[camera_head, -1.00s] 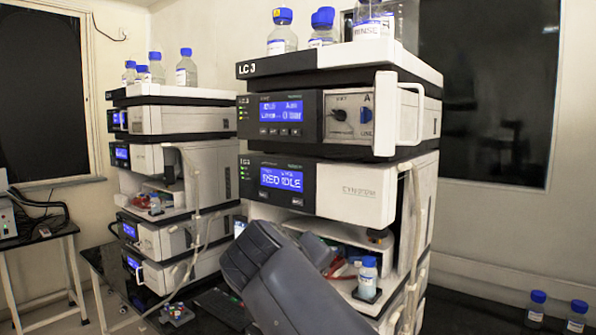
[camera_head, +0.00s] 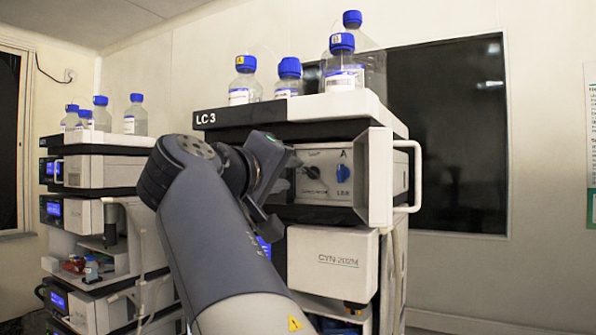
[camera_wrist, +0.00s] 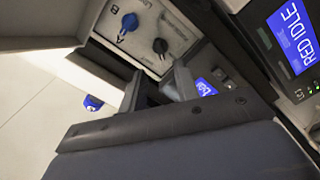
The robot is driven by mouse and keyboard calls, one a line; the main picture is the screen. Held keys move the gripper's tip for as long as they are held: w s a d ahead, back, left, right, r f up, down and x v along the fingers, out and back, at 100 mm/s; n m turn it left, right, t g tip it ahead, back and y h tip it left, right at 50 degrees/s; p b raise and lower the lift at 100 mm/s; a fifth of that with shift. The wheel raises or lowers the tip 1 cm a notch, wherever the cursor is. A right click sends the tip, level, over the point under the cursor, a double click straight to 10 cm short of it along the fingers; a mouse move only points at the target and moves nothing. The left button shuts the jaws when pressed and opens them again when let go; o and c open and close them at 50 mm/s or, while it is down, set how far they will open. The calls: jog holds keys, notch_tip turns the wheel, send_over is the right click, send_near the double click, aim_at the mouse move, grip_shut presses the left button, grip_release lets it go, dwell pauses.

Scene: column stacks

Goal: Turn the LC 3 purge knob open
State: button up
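The LC 3 stack (camera_head: 206,119) stands in the middle of the head view. Its top module has a light knob panel (camera_head: 328,194) with a black knob (camera_head: 313,172) and a blue knob (camera_head: 343,174). Both knobs show in the wrist view, blue (camera_wrist: 130,21) and black (camera_wrist: 160,45). The small panel print is too blurred to tell which is the purge knob. My gripper (camera_head: 284,186) is at the panel's left side, near the black knob. In the wrist view its fingers (camera_wrist: 159,86) are apart with nothing between them, short of the black knob.
A white handle (camera_head: 414,176) sticks out at the module's right. Bottles with blue caps (camera_head: 244,80) stand on top of the stack. Another instrument stack (camera_head: 90,170) is at the left. The lower module (camera_head: 333,262) sits just under the panel.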

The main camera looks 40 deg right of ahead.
aim_at(309, 173)
jog(key=p+x, duration=0.1)
jog(key=x, duration=0.6)
jog(key=shift+d+p, duration=0.15)
jog(key=shift+p, duration=0.2)
grip_shut()
